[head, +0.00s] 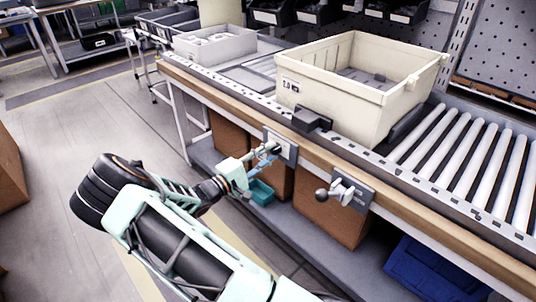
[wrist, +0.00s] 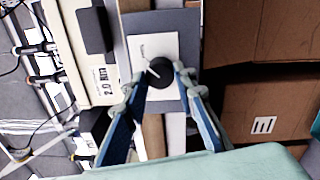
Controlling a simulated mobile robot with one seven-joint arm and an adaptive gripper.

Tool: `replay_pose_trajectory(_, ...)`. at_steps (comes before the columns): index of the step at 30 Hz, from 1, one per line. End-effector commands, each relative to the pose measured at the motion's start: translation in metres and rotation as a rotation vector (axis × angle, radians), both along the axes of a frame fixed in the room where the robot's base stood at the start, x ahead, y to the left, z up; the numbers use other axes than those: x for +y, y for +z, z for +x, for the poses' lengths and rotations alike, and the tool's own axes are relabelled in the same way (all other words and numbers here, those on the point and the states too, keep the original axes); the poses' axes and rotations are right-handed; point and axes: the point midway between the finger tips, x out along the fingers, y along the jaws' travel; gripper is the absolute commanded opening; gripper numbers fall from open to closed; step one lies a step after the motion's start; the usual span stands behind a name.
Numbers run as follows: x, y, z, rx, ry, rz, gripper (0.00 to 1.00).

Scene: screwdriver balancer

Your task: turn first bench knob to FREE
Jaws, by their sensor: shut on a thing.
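The first bench knob (wrist: 160,72) is black and round with a white pointer line that slants toward the upper left of the wrist view. It sits on a pale label on a grey plate (head: 283,149), fixed to the bench front. The label's print is too small to read. My gripper (head: 270,151) reaches the plate from the left and is shut on the knob, its blue fingers (wrist: 157,80) at both sides of it in the wrist view. In the head view the fingers hide most of the knob.
A cream crate (head: 330,103) stands on the roller conveyor above. Brown boxes (head: 330,213), a teal bin (head: 262,192) and a blue bin (head: 430,272) are below.

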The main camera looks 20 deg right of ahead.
Motion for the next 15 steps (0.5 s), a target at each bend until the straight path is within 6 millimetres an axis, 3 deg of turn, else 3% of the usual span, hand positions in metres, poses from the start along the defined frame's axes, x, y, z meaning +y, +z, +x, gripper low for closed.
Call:
replay_pose_trajectory(5,0.0006,-0.0009,-0.0002,0.0,0.0,0.002,0.01)
replay_pose_trajectory(6,0.0006,-0.0009,-0.0002,0.0,0.0,0.002,0.3)
replay_pose_trajectory(9,0.0006,-0.0007,-0.0001,0.0,0.0,0.002,0.41)
replay_pose_trajectory(15,0.0003,-0.0003,-0.0001,0.0,0.0,0.001,0.43)
